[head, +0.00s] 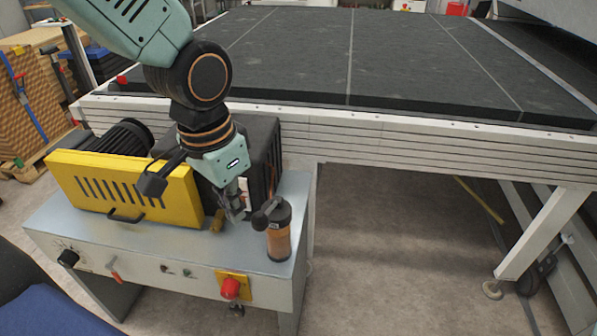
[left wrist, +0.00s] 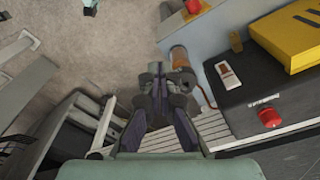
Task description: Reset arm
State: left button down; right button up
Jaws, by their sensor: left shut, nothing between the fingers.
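My left arm comes down from the top left in the head view. Its left gripper (head: 240,205) points down over the grey machine cabinet, just left of an orange cylinder with a dark top (head: 279,240). The gripper is shut and holds nothing. In the left wrist view the closed dark fingers (left wrist: 161,82) are in the middle, and the orange cylinder (left wrist: 180,57) shows just beyond them, partly covered. I cannot tell whether they touch. My right gripper is in neither view.
The cabinet (head: 190,248) carries a yellow slotted cover (head: 180,205), a red button (head: 230,288) and a black motor (head: 118,142). Behind runs a wide dark conveyor bed (head: 400,60) with a pale side rail (head: 420,150). Open floor (head: 400,270) lies to the right.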

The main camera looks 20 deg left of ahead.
pick_arm(q)
jog(key=s+d+f+n+g+b, duration=0.1)
jog(key=s+d+f+n+b, duration=0.15)
jog(key=f, duration=1.55)
jog(key=s+f+n+b, duration=0.1)
jog(key=s+f+b, duration=0.1)
jog(key=s+f, duration=1.2)
jog(key=shift+s+a+f+n, duration=0.2)
jog(key=shift+a+f+n, duration=0.2)
jog(key=shift+f, duration=0.45)
